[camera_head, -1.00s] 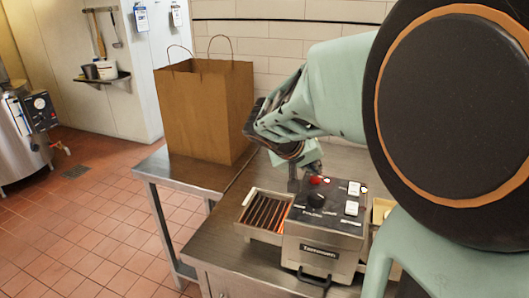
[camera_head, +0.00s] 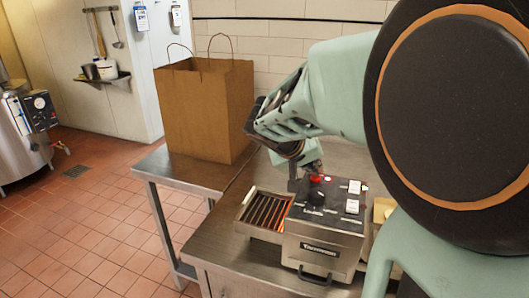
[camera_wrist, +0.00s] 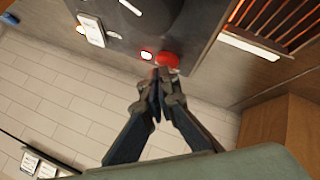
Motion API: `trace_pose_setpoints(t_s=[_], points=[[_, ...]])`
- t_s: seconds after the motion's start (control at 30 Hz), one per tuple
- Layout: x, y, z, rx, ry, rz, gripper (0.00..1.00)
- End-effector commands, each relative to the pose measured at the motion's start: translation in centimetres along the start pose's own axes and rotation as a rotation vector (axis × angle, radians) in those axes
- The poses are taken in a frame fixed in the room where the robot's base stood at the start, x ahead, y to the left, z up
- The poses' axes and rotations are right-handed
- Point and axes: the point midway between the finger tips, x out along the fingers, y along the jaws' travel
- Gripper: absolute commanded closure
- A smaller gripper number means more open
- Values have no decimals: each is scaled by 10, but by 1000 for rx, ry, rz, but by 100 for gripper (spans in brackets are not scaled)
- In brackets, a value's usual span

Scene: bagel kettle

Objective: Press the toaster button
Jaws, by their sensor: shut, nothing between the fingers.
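The toaster (camera_head: 325,248) is a metal box with a dark sloped control panel (camera_head: 333,208) on the table. The red button (camera_head: 317,178) sits at the back of the panel; it also shows in the wrist view (camera_wrist: 168,60). My gripper (camera_head: 315,167) is shut and empty, pointing down at the button. In the wrist view my fingertips (camera_wrist: 159,74) overlap the lower edge of the button and appear to touch it. They hide part of it.
The toaster's side rack (camera_head: 266,211) has orange glowing bars. White switches (camera_head: 354,187) and a black knob (camera_head: 316,198) are on the panel. Open floor lies at left.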

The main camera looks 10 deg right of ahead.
Motion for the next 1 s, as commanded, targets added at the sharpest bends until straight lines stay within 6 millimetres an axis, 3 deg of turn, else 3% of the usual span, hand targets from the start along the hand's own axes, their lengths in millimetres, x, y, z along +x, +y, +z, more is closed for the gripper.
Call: trace_pose_setpoints(t_s=[1.0], points=[[-2,2,-1,0,-1,0,100]])
